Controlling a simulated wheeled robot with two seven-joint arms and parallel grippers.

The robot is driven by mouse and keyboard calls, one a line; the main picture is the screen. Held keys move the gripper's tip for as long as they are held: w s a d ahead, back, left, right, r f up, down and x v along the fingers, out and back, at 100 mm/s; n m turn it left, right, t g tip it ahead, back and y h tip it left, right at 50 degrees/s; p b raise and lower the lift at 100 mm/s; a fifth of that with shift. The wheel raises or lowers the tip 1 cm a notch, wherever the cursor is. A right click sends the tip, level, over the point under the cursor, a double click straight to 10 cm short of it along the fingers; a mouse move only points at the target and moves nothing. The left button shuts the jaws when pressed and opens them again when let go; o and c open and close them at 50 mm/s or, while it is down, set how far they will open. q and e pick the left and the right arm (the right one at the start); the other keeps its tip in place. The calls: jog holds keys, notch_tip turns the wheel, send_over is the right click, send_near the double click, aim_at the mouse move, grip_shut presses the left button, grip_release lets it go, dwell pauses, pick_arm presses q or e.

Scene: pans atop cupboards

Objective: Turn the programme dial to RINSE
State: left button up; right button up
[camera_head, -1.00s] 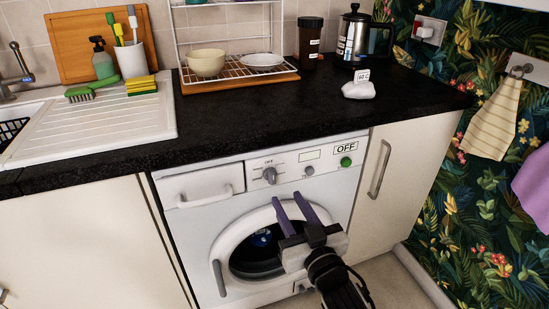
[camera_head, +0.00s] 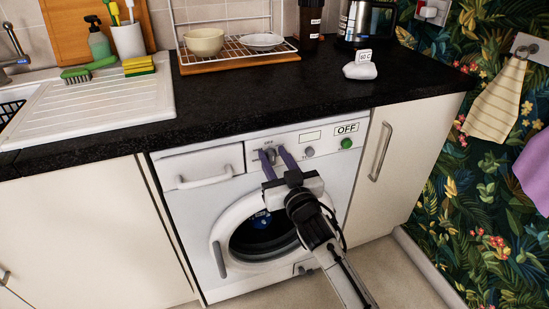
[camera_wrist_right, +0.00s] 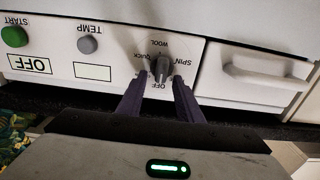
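The programme dial (camera_head: 271,155) is a grey knob on the washing machine's white front panel. In the wrist view the fingers (camera_wrist_right: 160,82) are apart, one on each side of the dial's lower part; contact is unclear. A sign (camera_head: 347,128) reads OFF. My left gripper is not in view.
Beside the dial are a blank display (camera_head: 311,135), a grey TEMP button (camera_head: 309,152) and a green START button (camera_head: 346,143). The detergent drawer (camera_head: 203,168) is on the left. The black worktop (camera_head: 330,98) overhangs the panel. The round door (camera_head: 224,232) is below.

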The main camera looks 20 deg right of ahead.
jog(key=c, duration=0.7)
jog(key=shift+n, duration=0.3)
jog(key=n, duration=0.2)
jog(key=shift+a+n+p, duration=0.25)
jog(key=shift+n+p, duration=0.15)
jog(key=n, duration=0.3)
jog(key=shift+a+f+n, duration=0.2)
jog(key=shift+a+n, duration=0.05)
jog(key=shift+n, duration=0.05)
jog(key=shift+a+f+n, duration=0.1)
jog(key=shift+n, duration=0.8)
jog(key=shift+a+f+n, duration=0.1)
jog(key=shift+n, duration=0.8)
